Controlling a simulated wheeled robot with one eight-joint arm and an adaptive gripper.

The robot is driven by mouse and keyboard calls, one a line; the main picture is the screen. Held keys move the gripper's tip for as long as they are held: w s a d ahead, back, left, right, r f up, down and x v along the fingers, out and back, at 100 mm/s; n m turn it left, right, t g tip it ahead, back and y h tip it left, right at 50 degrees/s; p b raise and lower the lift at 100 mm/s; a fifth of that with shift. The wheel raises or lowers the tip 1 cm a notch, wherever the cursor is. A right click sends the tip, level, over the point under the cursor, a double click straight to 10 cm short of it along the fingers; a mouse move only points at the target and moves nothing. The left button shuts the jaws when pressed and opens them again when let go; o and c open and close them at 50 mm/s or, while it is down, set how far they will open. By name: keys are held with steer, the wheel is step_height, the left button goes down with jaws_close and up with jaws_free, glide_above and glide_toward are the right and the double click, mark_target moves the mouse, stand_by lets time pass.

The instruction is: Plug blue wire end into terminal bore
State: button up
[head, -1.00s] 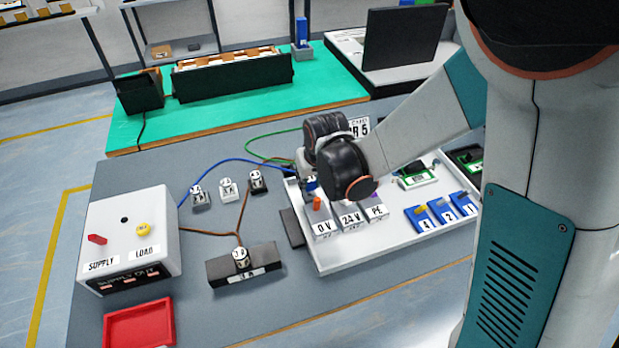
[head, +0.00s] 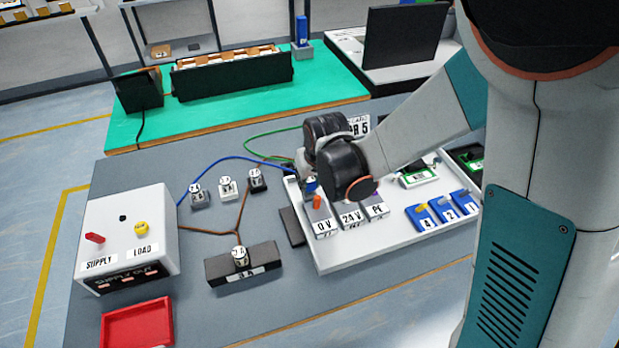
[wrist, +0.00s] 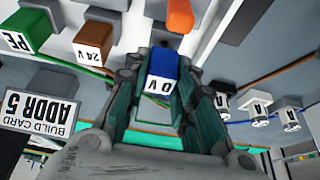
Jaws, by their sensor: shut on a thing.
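The blue wire end (wrist: 163,68), a blue block with a white 0 V label, is held between the fingers of my gripper (wrist: 162,85) in the wrist view. In the head view a bit of blue (head: 311,187) shows under my gripper (head: 309,180), just above and behind the 0 V terminal (head: 323,227). An orange peg (head: 317,202) stands on that terminal and also shows in the wrist view (wrist: 180,15), ahead of the wire end. The bore is not clearly visible, and I cannot tell whether the wire end touches the terminal.
The 24 V terminal (head: 350,216) and PE terminal (head: 376,206) stand beside it on the white board (head: 400,245). Brown 24 V (wrist: 93,40) and green PE (wrist: 30,28) wire ends lie nearby. A fuse block (head: 241,268) and supply box (head: 130,235) are left.

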mark_target(310, 180)
steer(key=shift+f+b, duration=0.7)
steer(key=shift+f, duration=0.25)
steer(key=o, duration=1.1)
steer(key=shift+o, duration=0.2)
steer(key=shift+v, duration=3.8)
steer(key=shift+s, duration=0.1)
